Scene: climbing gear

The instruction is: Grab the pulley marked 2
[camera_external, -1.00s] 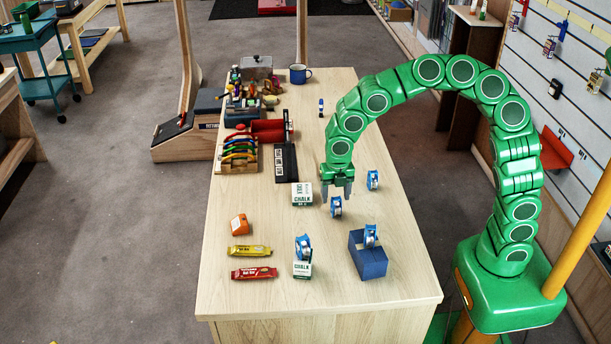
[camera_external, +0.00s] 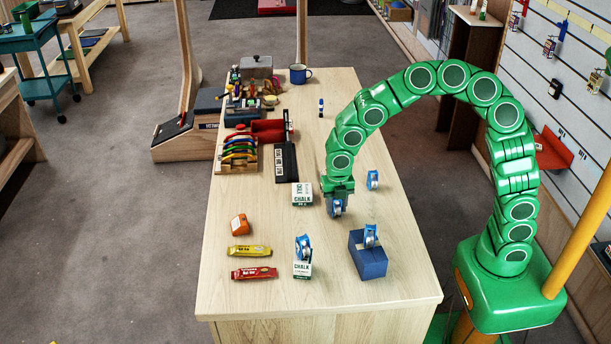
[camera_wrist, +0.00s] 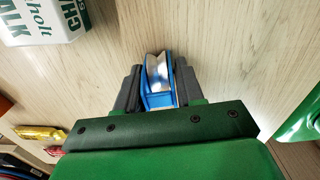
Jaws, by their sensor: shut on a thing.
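My gripper (camera_external: 337,208) is lowered to the table and shut on a blue pulley (camera_external: 336,208) with a silver wheel. In the wrist view the pulley (camera_wrist: 158,82) sits between the two dark fingers. No number can be read on it. Three other blue pulleys show in the external view: one on the table to the right (camera_external: 373,180), one on a chalk box (camera_external: 303,247) at the front, and one on a blue box (camera_external: 371,235). Their markings are too small to read.
A second chalk box (camera_external: 302,194) stands just left of my gripper. An orange item (camera_external: 239,225), a yellow bar (camera_external: 250,251) and a red bar (camera_external: 254,273) lie at the left. Racked gear (camera_external: 239,152) fills the table's back left. The table's right edge is clear.

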